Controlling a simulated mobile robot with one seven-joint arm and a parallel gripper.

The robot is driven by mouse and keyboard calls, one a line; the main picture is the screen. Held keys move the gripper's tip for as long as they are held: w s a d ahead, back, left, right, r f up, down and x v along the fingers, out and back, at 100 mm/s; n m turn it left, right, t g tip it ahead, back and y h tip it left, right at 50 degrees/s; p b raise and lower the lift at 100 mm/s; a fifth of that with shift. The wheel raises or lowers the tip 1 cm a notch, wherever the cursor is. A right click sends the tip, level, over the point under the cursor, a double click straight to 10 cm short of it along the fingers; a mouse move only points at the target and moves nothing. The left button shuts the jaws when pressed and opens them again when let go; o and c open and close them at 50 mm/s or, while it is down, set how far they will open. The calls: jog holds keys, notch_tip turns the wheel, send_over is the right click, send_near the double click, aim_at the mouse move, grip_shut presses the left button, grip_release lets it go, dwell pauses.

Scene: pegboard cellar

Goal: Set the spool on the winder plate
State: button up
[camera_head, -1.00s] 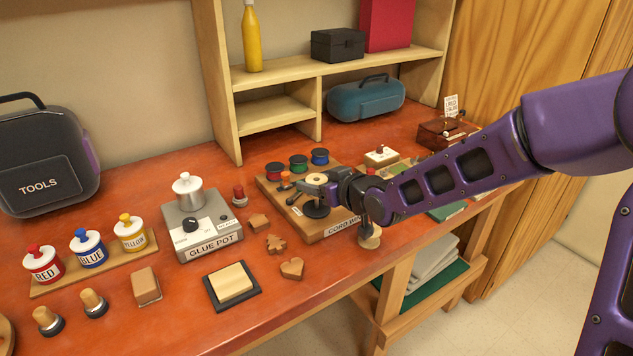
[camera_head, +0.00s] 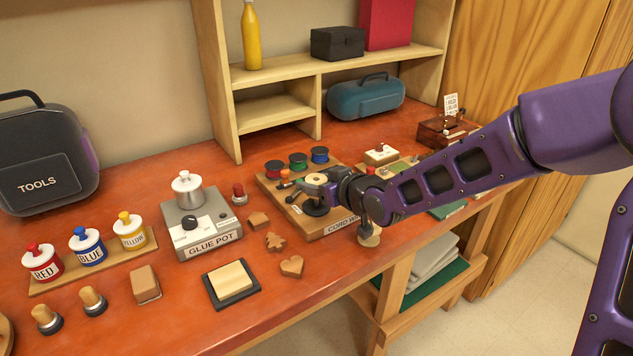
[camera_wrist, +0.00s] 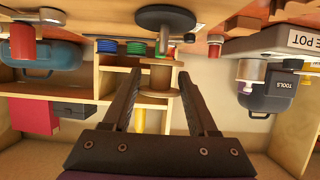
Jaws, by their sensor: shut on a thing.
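A tan wooden spool (camera_wrist: 158,78) is held between my gripper's fingers in the wrist view, which is upside down. My gripper (camera_wrist: 158,92) is shut on it. The dark round winder plate (camera_wrist: 166,17) has a thin upright pin, and the spool is above the plate with a visible gap. The pin's tip meets the spool's near flange in the picture; I cannot tell whether it is in the bore. In the head view the spool (camera_head: 316,178) is over the winder plate (camera_head: 316,209), and my gripper (camera_head: 314,189) partly covers both.
The wooden winder board (camera_head: 330,228) carries red, green and blue cord reels (camera_head: 298,161) behind the plate. The glue pot (camera_head: 202,218) stands to the left. Shelves (camera_head: 275,113) rise behind.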

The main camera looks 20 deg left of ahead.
jog(key=shift+f+b, duration=1.25)
jog(key=shift+f, duration=0.35)
dwell(1.7)
dwell(0.6)
jog(key=o, duration=1.4)
jog(key=shift+o, duration=0.4)
jog(key=shift+r, duration=0.1)
jog(key=shift+r+p, duration=3.15)
jog(key=shift+r, duration=0.25)
